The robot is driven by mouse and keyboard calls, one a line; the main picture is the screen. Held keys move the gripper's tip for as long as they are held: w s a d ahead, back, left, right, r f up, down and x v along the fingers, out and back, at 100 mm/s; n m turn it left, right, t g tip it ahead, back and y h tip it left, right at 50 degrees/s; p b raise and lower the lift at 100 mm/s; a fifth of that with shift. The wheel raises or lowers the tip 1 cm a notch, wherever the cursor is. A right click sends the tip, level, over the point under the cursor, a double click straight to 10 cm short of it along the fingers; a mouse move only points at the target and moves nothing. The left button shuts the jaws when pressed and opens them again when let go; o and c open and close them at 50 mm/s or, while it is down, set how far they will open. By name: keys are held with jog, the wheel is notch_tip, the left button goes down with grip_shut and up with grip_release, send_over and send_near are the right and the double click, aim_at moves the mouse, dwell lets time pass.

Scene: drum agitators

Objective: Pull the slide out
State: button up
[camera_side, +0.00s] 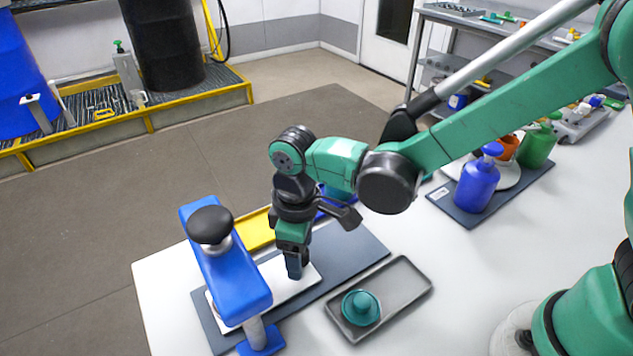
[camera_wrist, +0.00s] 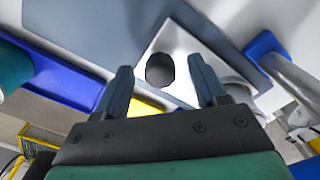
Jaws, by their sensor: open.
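The slide looks like a white plate (camera_side: 274,288) on a dark grey-blue base plate (camera_side: 350,252). Its left part runs beneath a blue press-like frame (camera_side: 228,272) with a black knob (camera_side: 210,225) on top. My gripper (camera_side: 294,268) points down over the slide's right part, beside the frame. In the wrist view, the open fingers (camera_wrist: 160,66) stand on either side of a dark round feature on the white slide (camera_wrist: 180,45). I cannot tell whether this feature is a knob or a hole, or whether the fingers touch anything.
A grey tray (camera_side: 405,287) with a teal knobbed part (camera_side: 361,307) lies to the right on the white table. A yellow bin (camera_side: 255,229) and a blue bin stand behind the gripper. A blue bottle (camera_side: 477,182) stands farther right.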

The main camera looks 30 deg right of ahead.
grip_shut()
dwell(1.4)
